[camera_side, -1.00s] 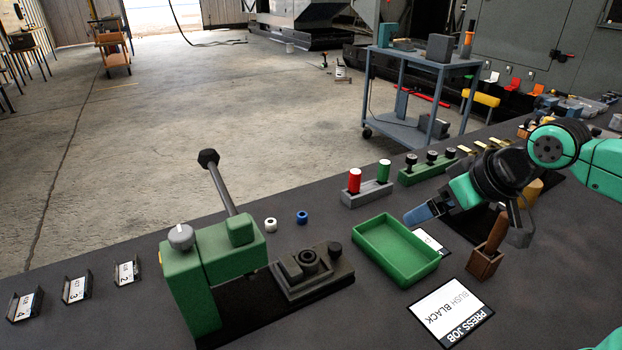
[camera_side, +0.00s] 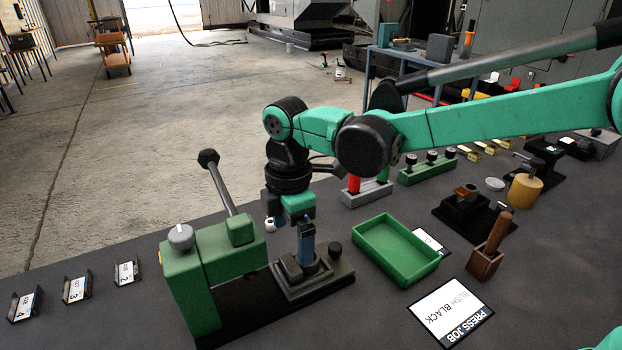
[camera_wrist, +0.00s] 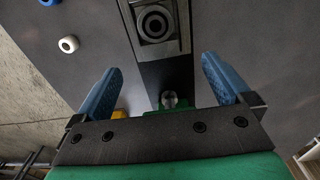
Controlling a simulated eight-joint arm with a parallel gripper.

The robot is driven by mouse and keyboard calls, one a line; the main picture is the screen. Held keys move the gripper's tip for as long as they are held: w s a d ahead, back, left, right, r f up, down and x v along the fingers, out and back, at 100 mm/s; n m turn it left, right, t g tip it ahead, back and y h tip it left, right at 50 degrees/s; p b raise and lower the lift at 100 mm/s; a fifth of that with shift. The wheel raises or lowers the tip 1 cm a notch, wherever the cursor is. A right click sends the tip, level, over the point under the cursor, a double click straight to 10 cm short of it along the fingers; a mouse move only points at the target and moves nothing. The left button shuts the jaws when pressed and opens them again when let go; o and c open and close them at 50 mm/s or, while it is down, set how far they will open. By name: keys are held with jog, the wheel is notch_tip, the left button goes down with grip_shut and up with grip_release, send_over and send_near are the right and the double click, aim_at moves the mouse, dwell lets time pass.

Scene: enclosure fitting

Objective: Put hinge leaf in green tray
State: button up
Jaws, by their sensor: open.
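The green tray (camera_side: 397,250) lies on the bench right of centre in the side view, and it looks empty. My gripper (camera_side: 307,262) points down over the grey press fixture (camera_side: 325,283), left of the tray. In the wrist view my gripper (camera_wrist: 160,85) has its two blue fingers wide apart with nothing between them. The fixture's round socket (camera_wrist: 155,22) shows beyond the fingertips. I cannot make out a hinge leaf for certain in either view.
The green lever press (camera_side: 210,270) stands left of my gripper. A white ring (camera_wrist: 68,44) and a blue ring (camera_wrist: 48,2) lie beside the fixture. Right of the tray stands a brown holder (camera_side: 483,265) with a handle. Several brass pieces (camera_side: 470,153) lie further back.

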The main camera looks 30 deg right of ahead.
aim_at(292, 263)
notch_tip(292, 263, down, 6)
jog(key=shift+r, duration=0.15)
dwell(0.3)
grip_shut()
jog(key=shift+r, duration=0.1)
